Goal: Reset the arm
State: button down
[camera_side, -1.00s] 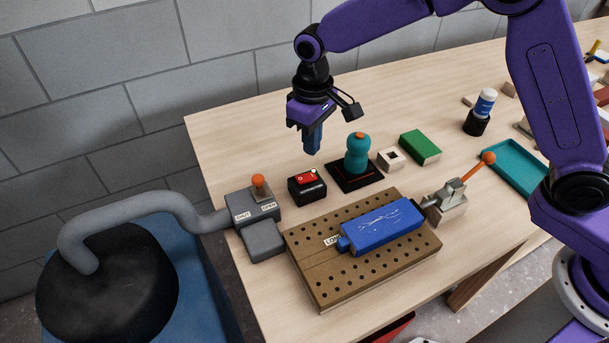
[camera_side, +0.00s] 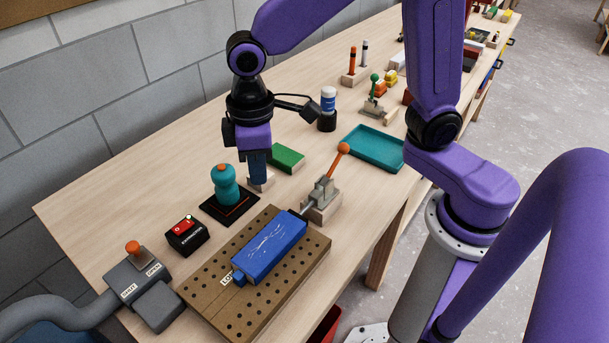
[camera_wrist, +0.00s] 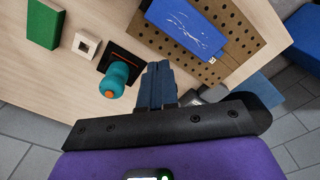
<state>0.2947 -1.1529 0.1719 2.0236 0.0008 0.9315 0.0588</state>
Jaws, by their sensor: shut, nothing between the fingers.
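My gripper (camera_side: 258,168) is shut and empty. In the side view its blue fingers point down above the table, in front of a small pale block with a hole, which they partly hide. In the wrist view the gripper's fingers (camera_wrist: 157,84) are together, with the teal knobbed piece (camera_wrist: 115,78) just left of them. That teal piece (camera_side: 225,185) stands upright on a black square base. A blue batten (camera_side: 270,246) with pale scratches lies on the brown perforated board (camera_side: 210,297), beside a toggle clamp (camera_side: 321,200) with an orange-tipped lever.
A red-topped switch box (camera_side: 187,236) and a grey valve block (camera_side: 140,287) with an orange knob stand at the left. A green block (camera_side: 287,158), a bottle in a black holder (camera_side: 327,110) and a teal tray (camera_side: 376,147) lie beyond. The table's left back area is clear.

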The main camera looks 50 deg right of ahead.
jog(key=s+d+n, duration=0.3)
jog(key=s+d, duration=1.1)
jog(key=s, duration=0.3)
jog(key=shift+d, duration=0.25)
